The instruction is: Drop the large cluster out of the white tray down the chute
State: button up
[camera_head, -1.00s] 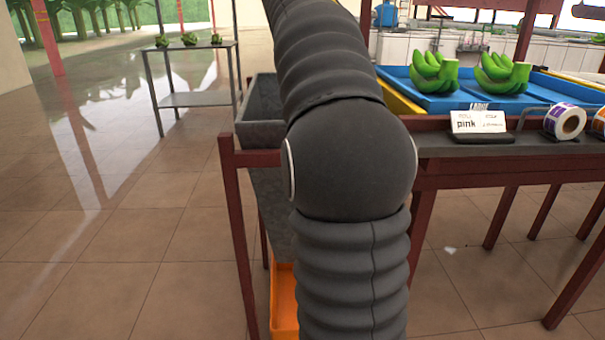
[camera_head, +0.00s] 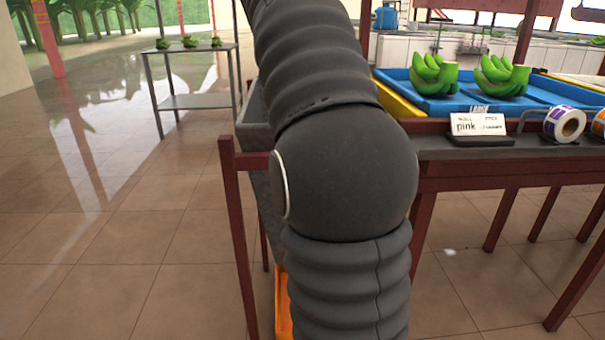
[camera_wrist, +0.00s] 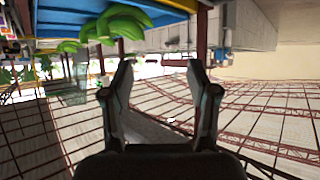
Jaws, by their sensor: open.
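My gripper (camera_wrist: 160,78) is open in the wrist view, with nothing between its two fingers. It does not show in the head view, where my arm fills the middle. The grey metal chute (camera_head: 252,135) is partly hidden behind my arm. Green banana clusters sit in the blue tray; one (camera_head: 434,75) is at the left and another (camera_head: 502,75) at the right. Green bananas also show in the wrist view (camera_wrist: 125,22), above and left of the fingers and apart from them. I cannot make out a white tray or a cluster in it for certain.
The blue tray (camera_head: 480,106) lies on the dark red-framed table with a "pink" sign (camera_head: 478,124) and a label roll (camera_head: 565,123) at its edge. An orange crate (camera_head: 284,310) stands low behind my arm. A grey shelf (camera_head: 195,101) stands back left. Floor at left is clear.

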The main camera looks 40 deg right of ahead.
jog(key=shift+v, duration=2.75)
jog(key=shift+a, duration=0.1)
